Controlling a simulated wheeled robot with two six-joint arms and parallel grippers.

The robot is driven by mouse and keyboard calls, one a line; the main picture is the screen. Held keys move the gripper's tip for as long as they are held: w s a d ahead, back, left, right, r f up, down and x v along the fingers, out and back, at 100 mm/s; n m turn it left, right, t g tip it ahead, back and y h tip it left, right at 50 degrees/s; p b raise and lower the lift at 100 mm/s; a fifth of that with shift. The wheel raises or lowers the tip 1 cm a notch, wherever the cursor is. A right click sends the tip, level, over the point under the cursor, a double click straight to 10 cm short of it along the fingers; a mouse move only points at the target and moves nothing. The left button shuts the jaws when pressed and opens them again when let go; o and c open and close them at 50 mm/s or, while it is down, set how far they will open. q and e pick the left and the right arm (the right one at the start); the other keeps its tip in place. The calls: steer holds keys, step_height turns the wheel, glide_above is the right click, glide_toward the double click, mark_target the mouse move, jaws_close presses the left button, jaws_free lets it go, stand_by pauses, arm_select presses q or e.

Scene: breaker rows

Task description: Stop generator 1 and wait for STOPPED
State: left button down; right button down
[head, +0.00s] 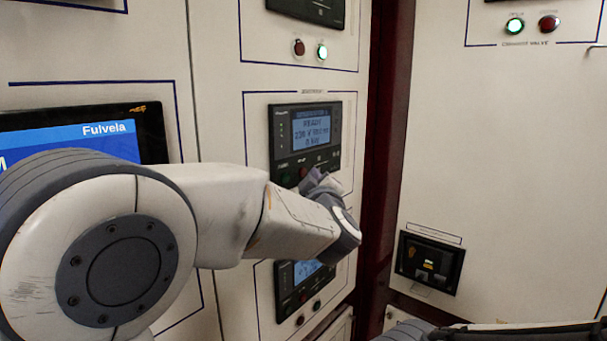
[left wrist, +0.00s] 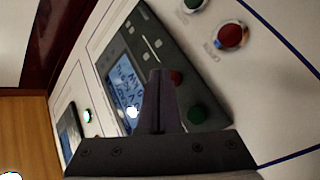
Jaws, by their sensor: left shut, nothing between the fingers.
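A dark generator controller (head: 305,135) sits on the cabinet front in the head view. Its blue screen (head: 310,130) appears to read READY, with a voltage line and 0 kW; the label above it is too small to read. The controller fills the middle of the left wrist view (left wrist: 150,55), with a red button (left wrist: 176,77) and a green button (left wrist: 196,114) on its face. My left gripper (head: 318,178) is shut and empty in front of its lower part. Its fingertips (left wrist: 157,76) appear beside the red button; I cannot tell whether they touch. My right gripper is out of view.
Another controller (head: 297,283) is below, partly behind my left arm. One above (head: 310,8) has a dark red lamp (head: 299,47) and a lit one (head: 322,52) beneath. A Fulvela screen (head: 108,128) is at left. A dark socket panel (head: 430,263) is on the right cabinet.

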arm_select(q)
steer(key=shift+w+a, duration=0.15)
steer(key=shift+a, duration=0.1)
steer(key=shift+w+a, duration=0.25)
steer(key=shift+a, duration=0.1)
stand_by(0.7)
steer(key=shift+d, duration=0.15)
stand_by(0.3)
steer(key=shift+s+d, duration=0.5)
steer(key=shift+d, duration=0.05)
steer(key=s+d, duration=0.1)
steer(key=d, duration=0.1)
steer(key=s+d, duration=0.2)
stand_by(0.4)
stand_by(0.5)
